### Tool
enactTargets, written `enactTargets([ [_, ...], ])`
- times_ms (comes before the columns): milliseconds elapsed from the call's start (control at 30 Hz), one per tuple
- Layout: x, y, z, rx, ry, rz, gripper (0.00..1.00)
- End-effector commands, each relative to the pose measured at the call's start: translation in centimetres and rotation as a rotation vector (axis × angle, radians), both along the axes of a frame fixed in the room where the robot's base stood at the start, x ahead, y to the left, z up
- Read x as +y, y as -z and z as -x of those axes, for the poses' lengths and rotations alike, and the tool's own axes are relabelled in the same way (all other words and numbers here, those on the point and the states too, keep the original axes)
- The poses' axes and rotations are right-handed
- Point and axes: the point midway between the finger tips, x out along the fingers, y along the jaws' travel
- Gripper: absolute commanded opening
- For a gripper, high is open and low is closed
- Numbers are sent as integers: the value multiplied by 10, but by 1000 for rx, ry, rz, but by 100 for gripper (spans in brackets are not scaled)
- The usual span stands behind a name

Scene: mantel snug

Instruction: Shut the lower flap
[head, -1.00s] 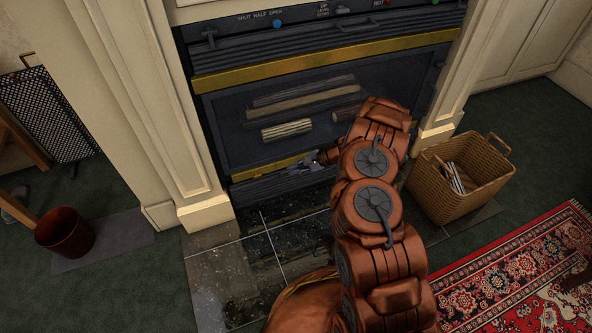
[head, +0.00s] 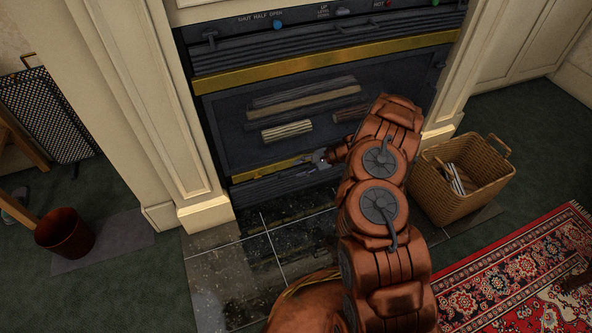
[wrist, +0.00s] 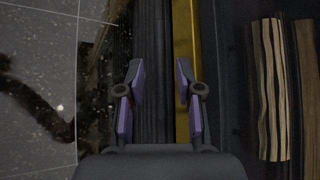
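The lower flap (head: 262,188) is a dark slatted strip at the bottom of the fireplace, with a brass strip (head: 268,172) along its upper side. It shows in the wrist view as dark slats (wrist: 152,50) beside the brass strip (wrist: 185,45). My gripper (head: 314,160) is at the right part of the flap, partly hidden by my arm. In the wrist view my gripper (wrist: 159,80) is open, its fingers apart over the slats and brass edge, with nothing held. I cannot tell whether it touches the flap, or how far the flap is tilted.
Above are a dark panel with logs (head: 287,130), an upper slatted flap (head: 300,52) and a lever row marked "half open". A wicker basket (head: 450,195) stands right of the hearth, a red bucket (head: 64,232) left. The tiled hearth (head: 225,275) is clear at left.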

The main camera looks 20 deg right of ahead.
Motion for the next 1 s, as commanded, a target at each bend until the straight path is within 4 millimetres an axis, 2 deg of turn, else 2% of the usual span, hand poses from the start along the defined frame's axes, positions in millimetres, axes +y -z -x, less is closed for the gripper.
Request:
enactTargets([
  [200,-34,-26,14,-2,3,-2,35],
  [433,-58,-46,25,-1,2,0,35],
  [600,-66,-51,29,0,1,1,35],
  [900,-67,-52,30,1,0,0,35],
  [1000,-65,-54,30,-1,-5,-1,25],
])
